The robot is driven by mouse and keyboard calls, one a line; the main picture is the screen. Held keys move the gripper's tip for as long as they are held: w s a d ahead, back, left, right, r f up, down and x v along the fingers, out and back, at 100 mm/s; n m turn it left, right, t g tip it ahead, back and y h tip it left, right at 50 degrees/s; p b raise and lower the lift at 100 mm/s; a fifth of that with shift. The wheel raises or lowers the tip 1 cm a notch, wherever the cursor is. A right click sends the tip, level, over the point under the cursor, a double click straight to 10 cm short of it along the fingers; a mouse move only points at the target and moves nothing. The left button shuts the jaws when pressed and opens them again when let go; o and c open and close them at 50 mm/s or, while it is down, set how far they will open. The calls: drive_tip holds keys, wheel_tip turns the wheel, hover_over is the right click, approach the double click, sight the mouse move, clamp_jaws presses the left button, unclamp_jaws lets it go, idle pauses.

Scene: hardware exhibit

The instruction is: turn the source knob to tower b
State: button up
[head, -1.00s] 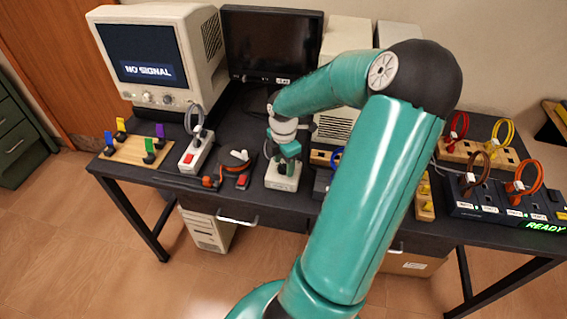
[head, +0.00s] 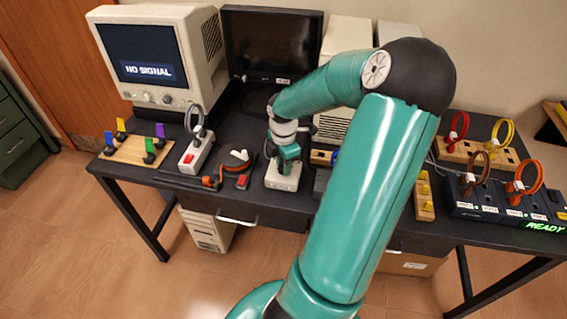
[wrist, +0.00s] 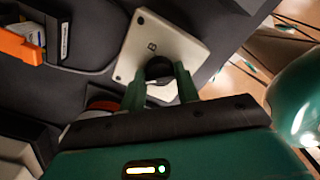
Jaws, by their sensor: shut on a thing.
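The source knob (wrist: 158,68) is dark and round and stands on a pale plate (wrist: 182,47) marked with a letter B. In the wrist view my gripper (wrist: 160,80) has its two green fingers on either side of the knob, shut on it. In the head view the pale switch box (head: 283,183) sits at the front middle of the black desk, with my gripper (head: 288,158) coming down on it from above. My fingers hide the knob in the head view, and its pointer direction cannot be made out.
Left of the box are a red-switch power strip (head: 196,153) and a board with coloured plugs (head: 128,149). A monitor (head: 158,60) reading NO SIGNAL stands behind. Right are a yellow-pegged wooden block (head: 424,197) and a dark unit (head: 503,203) with ringed cables.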

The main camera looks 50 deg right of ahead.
drive_tip(key=m, duration=0.4)
drive_tip(key=shift+m, duration=0.3)
drive_tip(key=m, duration=0.9)
drive_tip(key=shift+m, duration=1.8)
drive_tip(key=o, duration=1)
drive_tip(key=shift+c, duration=0.2)
